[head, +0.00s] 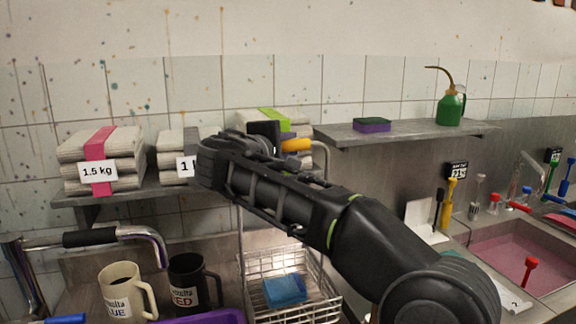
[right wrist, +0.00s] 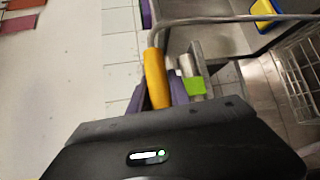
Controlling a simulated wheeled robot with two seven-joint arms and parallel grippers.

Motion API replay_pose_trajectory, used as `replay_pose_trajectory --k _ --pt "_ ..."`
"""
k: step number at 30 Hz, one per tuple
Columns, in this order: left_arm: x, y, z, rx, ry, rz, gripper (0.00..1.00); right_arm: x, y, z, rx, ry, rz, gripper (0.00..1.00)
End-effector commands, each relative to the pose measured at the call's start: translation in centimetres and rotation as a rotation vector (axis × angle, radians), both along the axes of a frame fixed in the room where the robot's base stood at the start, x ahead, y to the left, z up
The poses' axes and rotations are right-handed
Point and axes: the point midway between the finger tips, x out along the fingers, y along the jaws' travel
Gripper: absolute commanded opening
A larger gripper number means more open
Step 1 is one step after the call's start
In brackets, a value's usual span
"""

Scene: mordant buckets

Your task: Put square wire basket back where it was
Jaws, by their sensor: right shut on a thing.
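The square wire basket (head: 252,272) is at the bottom middle of the head view, with a blue folded item (head: 285,290) in it. Its tall metal handle rises to a yellow grip (head: 297,145), which also shows in the right wrist view (right wrist: 156,78). My right gripper (head: 272,137) is shut on the handle at this yellow grip. The basket's wire side (right wrist: 302,68) shows at the right of the wrist view. Its base is cut off, so I cannot tell if it hangs or rests. My left gripper is not in view.
A shelf (head: 345,134) holds a sponge (head: 371,125) and a green oil can (head: 450,106). Folded cloth stacks (head: 125,140) sit on the left shelf. White (head: 121,290) and black (head: 187,277) mugs stand lower left. A pink-filled basin (head: 500,250) is at right.

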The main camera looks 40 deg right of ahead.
Motion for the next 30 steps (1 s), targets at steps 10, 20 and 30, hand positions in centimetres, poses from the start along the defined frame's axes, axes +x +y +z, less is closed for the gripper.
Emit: replay_pose_trajectory --k 10,20,30 --pt "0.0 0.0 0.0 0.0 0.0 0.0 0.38 -0.1 0.0 -2.0 -0.002 0.0 -0.001 0.0" --pt "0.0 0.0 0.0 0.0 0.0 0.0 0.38 -0.1 0.0 -3.9 -0.002 -0.003 0.0 0.0" --pt "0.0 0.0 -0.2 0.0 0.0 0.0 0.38 0.0 0.0 -4.3 0.001 0.0 0.0 0.32"
